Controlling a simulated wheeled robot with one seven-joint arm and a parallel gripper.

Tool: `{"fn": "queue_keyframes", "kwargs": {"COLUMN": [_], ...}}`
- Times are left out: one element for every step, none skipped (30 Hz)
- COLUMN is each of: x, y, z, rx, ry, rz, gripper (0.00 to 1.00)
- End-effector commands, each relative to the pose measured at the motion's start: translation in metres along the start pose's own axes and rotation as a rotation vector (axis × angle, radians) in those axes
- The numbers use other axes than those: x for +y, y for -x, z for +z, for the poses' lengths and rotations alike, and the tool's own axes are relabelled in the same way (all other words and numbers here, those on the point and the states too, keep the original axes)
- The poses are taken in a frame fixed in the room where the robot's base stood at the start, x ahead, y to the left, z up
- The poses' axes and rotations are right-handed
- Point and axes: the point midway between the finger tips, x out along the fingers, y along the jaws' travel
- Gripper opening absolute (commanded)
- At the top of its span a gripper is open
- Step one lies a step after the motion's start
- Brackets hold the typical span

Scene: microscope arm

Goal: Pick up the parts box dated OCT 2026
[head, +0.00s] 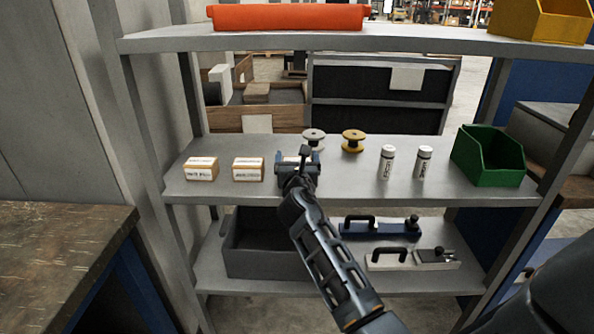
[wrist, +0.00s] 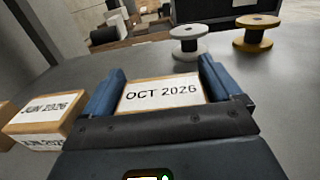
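The parts box labelled OCT 2026 (wrist: 162,95) lies between the two blue fingers of my gripper (wrist: 160,85) in the wrist view. The box has a white label on its top and tan edges. A finger stands close along each side; I cannot tell whether both press on it. In the head view my gripper (head: 297,160) reaches over the middle shelf and mostly hides this box. The JUN 2026 box (wrist: 45,110) stands just to the left in the wrist view, apart from the fingers; it also shows in the head view (head: 248,169).
Another labelled box (head: 201,169) stands farther left on the middle shelf (head: 330,183). A grey spool (head: 314,139) and a yellow spool (head: 353,141) stand behind. Two white bottles (head: 387,162) and a green bin (head: 488,158) are to the right. The upper shelf (head: 420,40) hangs above.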

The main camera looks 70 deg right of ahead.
Motion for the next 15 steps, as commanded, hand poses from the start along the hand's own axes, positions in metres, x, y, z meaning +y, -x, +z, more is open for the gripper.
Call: {"fn": "queue_keyframes", "kwargs": {"x": [0.0005, 0.0005, 0.0005, 0.0005, 0.0006, 0.0006, 0.0006, 0.0007, 0.0007, 0.0007, 0.0007, 0.0007, 0.0007, 0.0009, 0.0009], "y": [0.0003, 0.0003, 0.0003, 0.0004, 0.0004, 0.0004, 0.0005, 0.0005, 0.0005, 0.0005, 0.0005, 0.0006, 0.0006, 0.0004, 0.0005], "z": [-0.0001, -0.0002, -0.0002, -0.0002, -0.0002, -0.0003, -0.0003, -0.0003, -0.0004, -0.0004, -0.0004, -0.0004, -0.0005, 0.0006, 0.0006], "rx": [0.0, 0.0, 0.0, 0.0, 0.0, 0.001, 0.001, 0.001, 0.001, 0.001, 0.001, 0.001, 0.001, -0.001, -0.001], "ry": [0.0, 0.0, 0.0, 0.0, 0.0, 0.0, 0.0, 0.0, 0.0, 0.0, 0.0, 0.0, 0.0, 0.0, 0.0], "rz": [0.001, 0.001, 0.001, 0.001, 0.001, 0.001, 0.001, 0.001, 0.001, 0.001, 0.001, 0.001, 0.001, 0.002, 0.002], "gripper": [0.86, 0.83, 0.79, 0.76, 0.73, 0.69, 0.67, 0.64, 0.6, 0.57, 0.54, 0.5, 0.47, 0.46, 0.46]}}
